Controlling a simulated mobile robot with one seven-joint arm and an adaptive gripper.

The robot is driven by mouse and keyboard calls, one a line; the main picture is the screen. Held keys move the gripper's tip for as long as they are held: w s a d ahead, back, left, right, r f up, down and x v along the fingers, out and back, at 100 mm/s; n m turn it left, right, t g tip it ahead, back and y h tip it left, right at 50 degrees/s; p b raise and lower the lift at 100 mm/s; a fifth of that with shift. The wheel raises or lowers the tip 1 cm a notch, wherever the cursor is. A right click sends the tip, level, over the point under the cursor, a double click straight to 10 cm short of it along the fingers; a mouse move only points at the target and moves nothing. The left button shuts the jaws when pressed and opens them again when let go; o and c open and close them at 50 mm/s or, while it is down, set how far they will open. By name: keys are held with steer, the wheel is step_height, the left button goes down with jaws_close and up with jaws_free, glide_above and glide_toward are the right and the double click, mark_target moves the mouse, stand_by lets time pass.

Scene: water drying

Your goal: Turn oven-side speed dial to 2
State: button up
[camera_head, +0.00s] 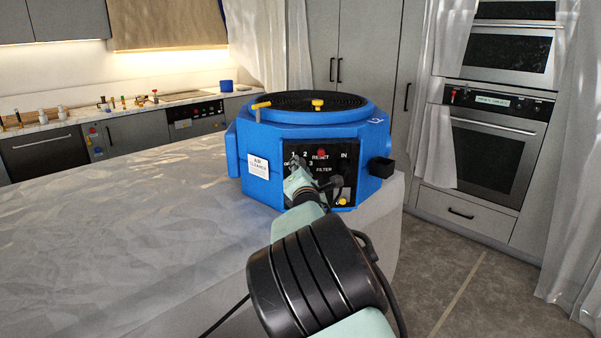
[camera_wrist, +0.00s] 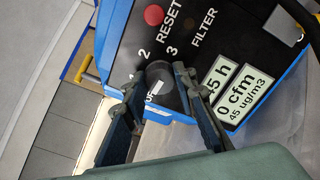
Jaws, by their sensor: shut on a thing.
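A blue air cleaner (camera_head: 262,140) stands on a sheet-covered counter. Its black control panel (camera_head: 345,160) carries the speed dial, a round dark knob (camera_wrist: 160,73), with OFF, 1, 2 and 3 printed around it. A pale mark shows on the knob's lower edge near the OFF print; its exact setting is hard to read. My gripper (camera_head: 299,174) is at the panel. In the wrist view its two fingers (camera_wrist: 158,84) stand either side of the dial, shut on it. The fingers partly cover the dial and the OFF print.
A red RESET button (camera_wrist: 154,15) is close beside the dial. A black box-like fitting (camera_head: 381,167) juts from the cleaner's right side. The covered counter (camera_head: 130,220) is clear to the left. Wall ovens (camera_head: 490,150) stand at the right, beyond open floor.

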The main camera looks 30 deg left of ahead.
steer(key=m+b, duration=1.2)
steer(key=m, duration=1)
steer(key=shift+m, duration=0.4)
stand_by(0.3)
steer(key=o, duration=1.2)
steer(key=shift+c, duration=0.2)
steer(key=shift+f, duration=0.1)
steer(key=shift+s, duration=0.1)
